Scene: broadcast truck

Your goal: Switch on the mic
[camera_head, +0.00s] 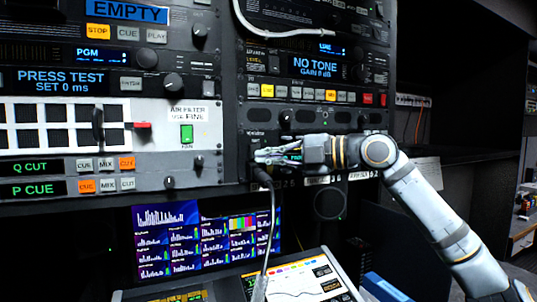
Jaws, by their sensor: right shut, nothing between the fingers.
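My right gripper (260,157) is shut and empty. It comes in from the right and its fingertips point left, in front of the lower panel (260,142) of the right rack. A dark stem-like end (262,174) with a thin cable or gooseneck hangs just below the fingertips; I cannot tell whether it is the mic or whether they touch. A small lit display (292,158) is partly covered by the gripper. The mic's switch cannot be made out; the gripper hides part of the panel. My left gripper is not in view.
A row of lit buttons (300,93) and a NO TONE display (315,66) are above the gripper. A monitor with graphs (165,240) and a tilted touch console (300,284) stand below. The left rack (60,180) has knobs and buttons. A dark shelf (465,155) is at right.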

